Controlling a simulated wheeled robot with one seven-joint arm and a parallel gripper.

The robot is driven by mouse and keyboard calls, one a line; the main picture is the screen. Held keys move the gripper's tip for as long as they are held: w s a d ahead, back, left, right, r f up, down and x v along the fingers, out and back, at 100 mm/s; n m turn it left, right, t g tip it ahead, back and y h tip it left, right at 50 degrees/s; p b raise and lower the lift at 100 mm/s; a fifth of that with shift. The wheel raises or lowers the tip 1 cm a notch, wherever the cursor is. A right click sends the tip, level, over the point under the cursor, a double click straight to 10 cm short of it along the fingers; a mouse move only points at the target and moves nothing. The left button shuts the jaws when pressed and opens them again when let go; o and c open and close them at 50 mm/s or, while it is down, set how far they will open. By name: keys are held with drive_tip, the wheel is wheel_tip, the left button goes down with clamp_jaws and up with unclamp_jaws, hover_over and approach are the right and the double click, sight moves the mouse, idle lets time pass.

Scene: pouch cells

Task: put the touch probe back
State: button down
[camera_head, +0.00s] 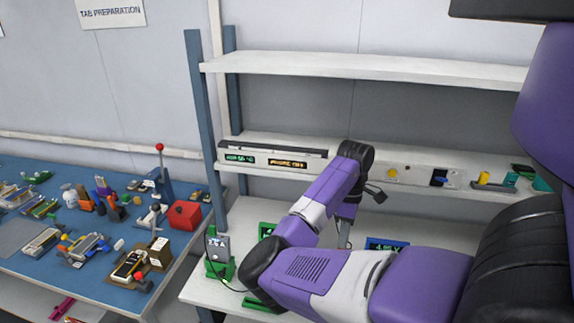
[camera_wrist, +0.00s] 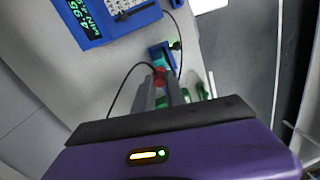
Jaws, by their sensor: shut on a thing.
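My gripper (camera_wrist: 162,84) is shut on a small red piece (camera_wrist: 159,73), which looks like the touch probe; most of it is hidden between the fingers. A thin black cable (camera_wrist: 122,82) loops close by. A small blue holder (camera_wrist: 158,53) with a dark, green-marked part stands just beyond the fingertips. I cannot tell whether the probe touches it. A blue meter (camera_wrist: 97,18) with a lit green display lies at the upper left of the wrist view. In the head view a blue-framed display (camera_head: 387,245) shows right of my forearm, which largely hides the gripper.
The head view shows a white bench (camera_head: 197,289) under shelves. A grey device in a green stand (camera_head: 218,252), with a black cable, is at its left. A blue table (camera_head: 80,245) crowded with tools is farther left. The upper shelf (camera_head: 370,66) is empty.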

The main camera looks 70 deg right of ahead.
drive_tip(key=shift+d+r, duration=0.1)
drive_tip(key=shift+r, duration=0.4)
